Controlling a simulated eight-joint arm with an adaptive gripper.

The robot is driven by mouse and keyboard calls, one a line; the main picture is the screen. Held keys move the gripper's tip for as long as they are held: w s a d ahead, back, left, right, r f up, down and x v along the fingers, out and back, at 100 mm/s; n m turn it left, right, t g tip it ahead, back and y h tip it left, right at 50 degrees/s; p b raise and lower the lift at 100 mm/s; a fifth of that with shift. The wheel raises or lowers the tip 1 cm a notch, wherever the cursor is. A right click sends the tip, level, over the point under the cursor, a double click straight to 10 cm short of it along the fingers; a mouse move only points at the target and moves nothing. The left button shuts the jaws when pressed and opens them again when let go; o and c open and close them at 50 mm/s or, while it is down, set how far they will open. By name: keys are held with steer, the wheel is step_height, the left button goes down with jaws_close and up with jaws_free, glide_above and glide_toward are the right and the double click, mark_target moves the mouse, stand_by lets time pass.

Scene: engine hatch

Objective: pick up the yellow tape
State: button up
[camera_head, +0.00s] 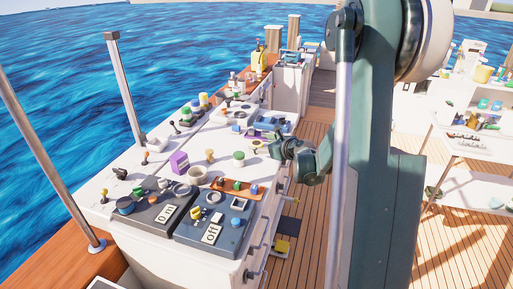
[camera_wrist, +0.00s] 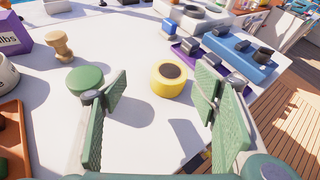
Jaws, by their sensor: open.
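The yellow tape (camera_wrist: 157,83) is a short, thick roll with a dark centre. It sits on the white worktop in the middle of the wrist view, beyond the gap between my fingers. My gripper (camera_wrist: 163,100) is open, with one green finger to the left of the tape and one to the right, and nothing between them. In the head view my gripper (camera_head: 297,155) hangs at the right edge of the white counter.
A green-topped round object (camera_wrist: 85,78) stands close by my left finger. A wooden peg (camera_wrist: 58,45) and a purple box (camera_wrist: 12,36) are further left. The counter edge drops to decking at right.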

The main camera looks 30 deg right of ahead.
mark_target(257, 143)
steer(key=shift+w+d+f+m, duration=0.15)
steer(key=shift+d+f+m, duration=0.2)
steer(key=shift+d, duration=0.2)
steer(key=shift+w+d+f+m, duration=0.15)
steer(key=shift+d+f+m, duration=0.2)
steer(key=shift+d, duration=0.15)
steer(key=shift+x, duration=1.3)
steer(key=shift+w, duration=0.1)
steer(key=shift+b+x, duration=0.95)
steer(key=shift+x, duration=1.6)
steer(key=shift+a, duration=0.1)
steer(key=shift+c, duration=0.3)
steer(key=c, duration=1)
